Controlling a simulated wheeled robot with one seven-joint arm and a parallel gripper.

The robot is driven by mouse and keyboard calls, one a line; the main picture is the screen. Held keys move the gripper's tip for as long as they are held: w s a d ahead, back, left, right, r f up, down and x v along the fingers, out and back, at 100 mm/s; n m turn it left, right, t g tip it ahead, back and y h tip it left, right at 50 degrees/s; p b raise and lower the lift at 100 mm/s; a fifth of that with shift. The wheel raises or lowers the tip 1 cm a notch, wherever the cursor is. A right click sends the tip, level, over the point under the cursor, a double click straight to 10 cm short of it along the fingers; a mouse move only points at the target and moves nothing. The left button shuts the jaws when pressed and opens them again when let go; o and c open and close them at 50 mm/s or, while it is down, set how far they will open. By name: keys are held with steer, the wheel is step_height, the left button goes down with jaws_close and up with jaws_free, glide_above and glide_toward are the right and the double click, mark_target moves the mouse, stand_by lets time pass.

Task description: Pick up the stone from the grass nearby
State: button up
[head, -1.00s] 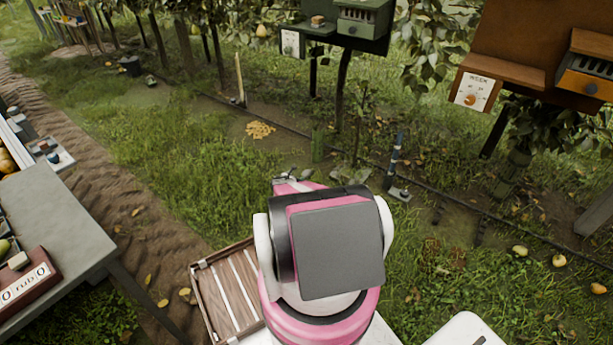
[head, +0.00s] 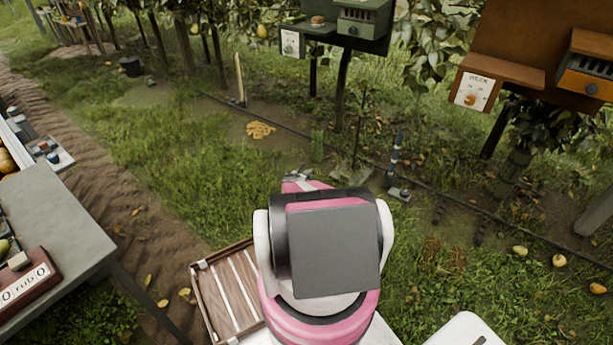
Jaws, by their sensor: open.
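My pink and white arm reaches down over the grass in the lower middle. Its large dark grey end face hides much of what lies below it. My gripper (head: 298,174) shows only as a small grey and white part with pink beyond the arm's top edge, low near the grass. It is open, and nothing can be seen held in it. I cannot clearly make out a stone; small grey shapes at the gripper may be its fingers or a stone, and the arm may hide one.
A slatted wooden crate (head: 228,292) stands left of my arm. A grey table (head: 60,235) is at the left. A dark hose (head: 455,197) crosses the ground at the right. Fallen pears (head: 558,260) lie at lower right. Green (head: 362,22) and brown (head: 520,50) stations stand behind.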

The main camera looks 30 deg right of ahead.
steer(key=shift+w+d+f, duration=0.2)
steer(key=shift+w+d, duration=0.05)
steer(key=shift+d, duration=0.15)
steer(key=c, duration=1.2)
steer(key=shift+r, duration=0.15)
